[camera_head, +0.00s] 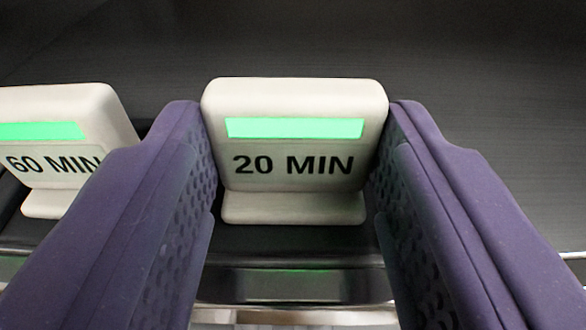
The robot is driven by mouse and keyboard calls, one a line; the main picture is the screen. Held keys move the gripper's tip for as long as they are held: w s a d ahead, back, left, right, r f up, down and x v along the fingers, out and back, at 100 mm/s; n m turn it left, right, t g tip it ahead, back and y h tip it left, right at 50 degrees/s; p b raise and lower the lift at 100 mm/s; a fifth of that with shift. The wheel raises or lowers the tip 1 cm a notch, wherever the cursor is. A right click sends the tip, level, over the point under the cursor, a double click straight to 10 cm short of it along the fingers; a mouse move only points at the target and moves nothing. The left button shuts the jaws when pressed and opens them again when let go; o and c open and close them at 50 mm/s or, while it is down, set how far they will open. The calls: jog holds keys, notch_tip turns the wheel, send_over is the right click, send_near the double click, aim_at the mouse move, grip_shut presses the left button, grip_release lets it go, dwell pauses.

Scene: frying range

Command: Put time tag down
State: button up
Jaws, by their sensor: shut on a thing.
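A second tag (65,112), marked "60 MIN" with a green strip, stands to the left, partly hidden by the left finger.
The dark ledge (290,240) runs along beneath the tags, with a shiny front edge (300,285) below it. A dark, flat surface (480,100) lies behind and to the right, clear of objects. The 60 MIN tag is close beside the left finger.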

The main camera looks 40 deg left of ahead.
jog(key=o, duration=1)
jog(key=shift+r, duration=0.15)
jog(key=b+v, duration=0.3)
jog(key=v, duration=0.9)
jog(key=w+d+r+m+t+h, duration=0.1)
jog(key=w+d+r+m+h, duration=0.1)
jog(key=w+d+r, duration=0.55)
jog(key=w+d+r+m+t+h, duration=0.2)
jog(key=d+r+h, duration=0.1)
jog(key=d+r, duration=0.85)
jog(key=s+d+r+m+h, duration=0.2)
jog(key=s+d+r, duration=0.3)
jog(key=d+r, duration=0.4)
jog(key=s+d+r+m+h, duration=0.2)
jog(key=s+d+r, duration=0.3)
jog(key=d+r, duration=0.4)
jog(key=shift+s+d+r+h, duration=0.35)
jog(key=shift+d+r+h, duration=0.05)
jog(key=shift+d+h, duration=0.3)
